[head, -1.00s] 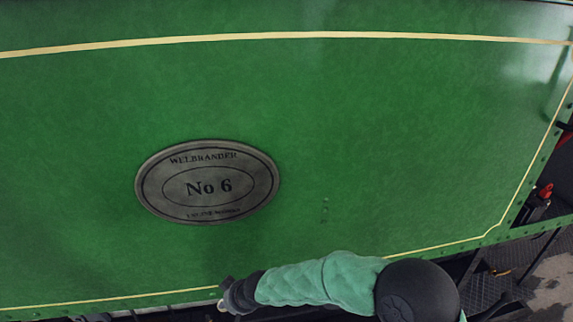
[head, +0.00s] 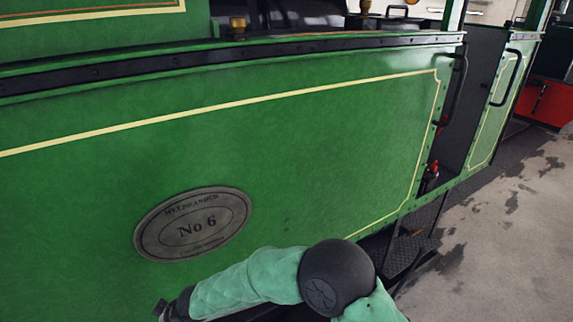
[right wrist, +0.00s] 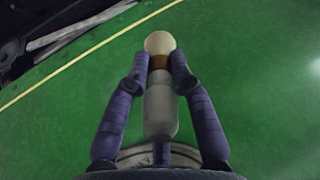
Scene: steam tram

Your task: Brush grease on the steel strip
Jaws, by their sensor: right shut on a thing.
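My right arm, in a green sleeve, comes in from the bottom right of the head view; its dark wrist end is cut by the bottom edge. In the right wrist view my right gripper (right wrist: 160,65) is shut on a pale, rounded handle with a brown band (right wrist: 159,62), likely the brush. Its bristles cannot be made out. No grease shows, and I cannot pick out the steel strip for certain. My left gripper is out of view.
A green tram side panel (head: 300,150) with an oval "No 6" plate (head: 192,224) fills much of the view. A dark riveted band (head: 250,60) runs above it. Grey metal rods (right wrist: 80,25) show in the wrist view. A step (head: 405,250) and bare floor (head: 490,230) lie right.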

